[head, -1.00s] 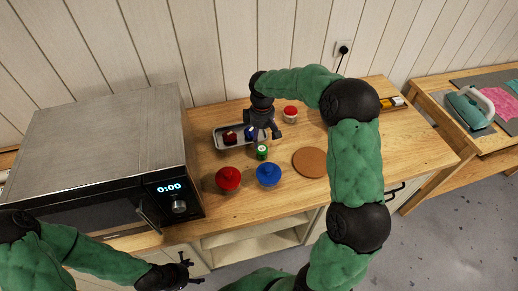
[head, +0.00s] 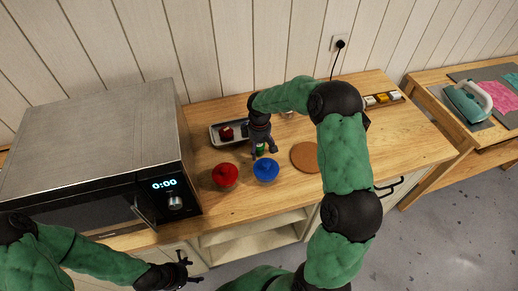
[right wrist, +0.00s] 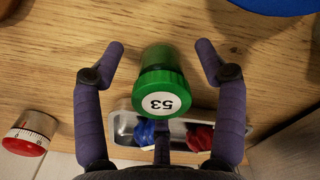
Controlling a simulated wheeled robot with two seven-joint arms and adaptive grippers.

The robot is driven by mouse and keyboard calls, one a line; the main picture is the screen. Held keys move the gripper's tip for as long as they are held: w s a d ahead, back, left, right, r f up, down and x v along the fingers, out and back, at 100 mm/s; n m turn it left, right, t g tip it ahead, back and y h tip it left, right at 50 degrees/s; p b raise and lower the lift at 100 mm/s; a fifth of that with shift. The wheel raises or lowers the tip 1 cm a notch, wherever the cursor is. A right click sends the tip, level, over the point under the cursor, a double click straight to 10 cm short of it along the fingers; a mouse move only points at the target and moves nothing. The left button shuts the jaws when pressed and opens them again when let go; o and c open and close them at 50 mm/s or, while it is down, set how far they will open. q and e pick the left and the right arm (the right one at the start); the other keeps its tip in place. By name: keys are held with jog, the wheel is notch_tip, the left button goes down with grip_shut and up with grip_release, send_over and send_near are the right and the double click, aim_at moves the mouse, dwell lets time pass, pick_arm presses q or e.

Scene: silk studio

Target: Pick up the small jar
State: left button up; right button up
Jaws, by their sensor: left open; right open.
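The small jar is green with a white label reading 53 on its lid; the right wrist view shows this jar (right wrist: 160,88) between the open fingers of my right gripper (right wrist: 158,62), with a gap on each side. In the head view my right gripper (head: 264,150) points down over the jar (head: 261,147), which is partly hidden by the fingers. My left gripper (head: 187,270) is open and empty, low in front of the counter near the microwave.
A red pot (head: 224,175) and a blue pot (head: 265,169) stand just in front of the jar. A metal tray (head: 215,133) with red and blue items lies behind it. A round cork mat (head: 304,157) is to the right, the microwave (head: 100,150) to the left.

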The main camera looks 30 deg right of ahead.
jog(key=c, duration=1.3)
jog(key=shift+r, duration=0.1)
